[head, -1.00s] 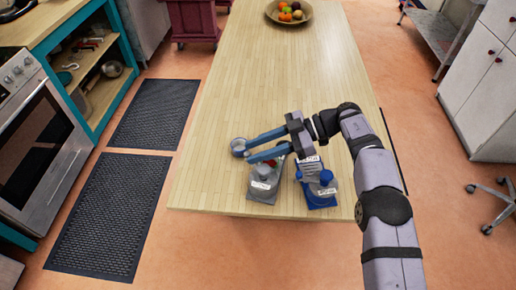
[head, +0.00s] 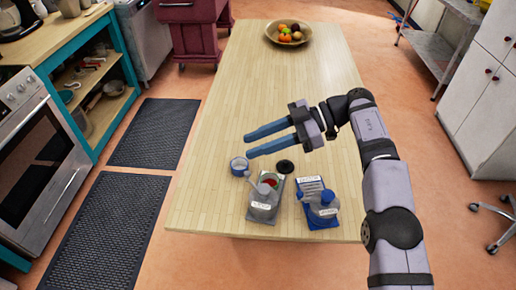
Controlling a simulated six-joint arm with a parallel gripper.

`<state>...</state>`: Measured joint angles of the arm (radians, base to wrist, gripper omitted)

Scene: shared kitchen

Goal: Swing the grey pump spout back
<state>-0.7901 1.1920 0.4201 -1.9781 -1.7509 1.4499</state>
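The grey pump bottle (head: 263,207) stands on a grey tray (head: 254,218) near the front edge of the wooden table. Its grey spout (head: 262,189) appears to point up and left, but it is too small to be sure. A red patch shows behind it. A blue pump bottle (head: 322,206) stands on a blue tray (head: 312,224) to its right. My gripper (head: 249,145) is open and empty, its two blue fingers apart and pointing left. It is beyond the bottles in the picture and apart from both.
A black round lid-like piece (head: 285,167) lies behind the bottles. A fruit bowl (head: 288,33) stands at the far end of the table (head: 290,75). The middle is clear.

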